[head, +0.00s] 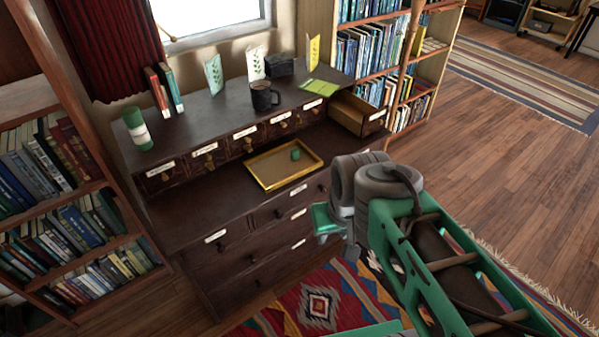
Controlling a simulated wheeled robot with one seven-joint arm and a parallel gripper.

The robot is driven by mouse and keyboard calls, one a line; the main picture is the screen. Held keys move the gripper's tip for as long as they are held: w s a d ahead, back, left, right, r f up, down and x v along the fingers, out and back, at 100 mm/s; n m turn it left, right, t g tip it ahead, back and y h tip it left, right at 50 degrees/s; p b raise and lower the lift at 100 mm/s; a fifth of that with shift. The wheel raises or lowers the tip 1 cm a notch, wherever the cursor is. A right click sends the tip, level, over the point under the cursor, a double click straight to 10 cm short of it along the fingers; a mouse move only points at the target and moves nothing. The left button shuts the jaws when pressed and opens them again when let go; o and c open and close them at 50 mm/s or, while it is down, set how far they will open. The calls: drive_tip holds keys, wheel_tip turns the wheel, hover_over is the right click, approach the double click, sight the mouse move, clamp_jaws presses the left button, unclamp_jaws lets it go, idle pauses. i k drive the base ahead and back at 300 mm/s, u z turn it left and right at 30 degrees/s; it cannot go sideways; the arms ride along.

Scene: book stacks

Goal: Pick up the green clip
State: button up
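A small green object (295,154), which looks like the green clip, lies in the back right part of a shallow gold-rimmed tray (264,187). The tray sits on the lower ledge of a dark wooden cabinet (196,215). My gripper (326,236) is at the end of my green and grey arm, in front of the cabinet, to the right of and nearer than the tray. It is apart from the green object. Its fingers are small and partly hidden, so I cannot tell whether they are open.
One small drawer (362,113) stands open at the right. A dark mug (264,98), a green and white cylinder (137,130), books (164,90), cards and green sheets (319,87) are on the cabinet top. Bookshelves flank the cabinet.

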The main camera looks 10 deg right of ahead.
sight(295, 155)
drive_tip(key=u, duration=0.45)
drive_tip(key=i, duration=1)
drive_tip(key=u, duration=0.15)
